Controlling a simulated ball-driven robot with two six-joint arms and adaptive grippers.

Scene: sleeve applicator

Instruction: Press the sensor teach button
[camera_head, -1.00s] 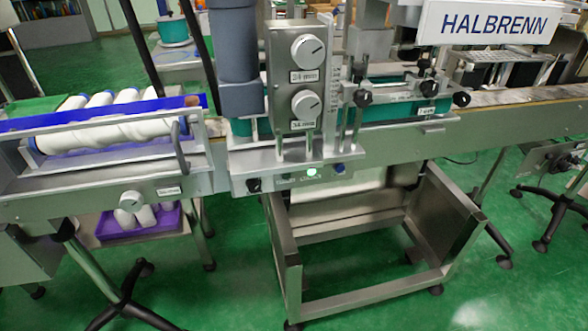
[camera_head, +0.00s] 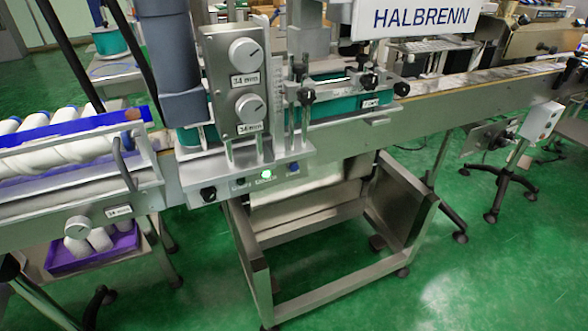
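The small control strip under the machine head carries a black knob (camera_head: 208,194), a bright green lit round element (camera_head: 266,174) and a small dark blue button (camera_head: 293,167) to its right. Small lettering beside the green light is too blurred to read, so I cannot tell for certain which is the sensor teach button. Above stands a grey panel with an upper dial (camera_head: 245,53) and a lower dial (camera_head: 250,107), both labelled 34 mm. Neither of my grippers is in view.
A conveyor (camera_head: 450,105) runs right behind the machine's steel frame (camera_head: 355,270). A tray of white bottles with a blue rail (camera_head: 60,130) stands left. A purple bin (camera_head: 90,255) sits below it. A grey control box (camera_head: 541,120) stands right. Green floor is open in front.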

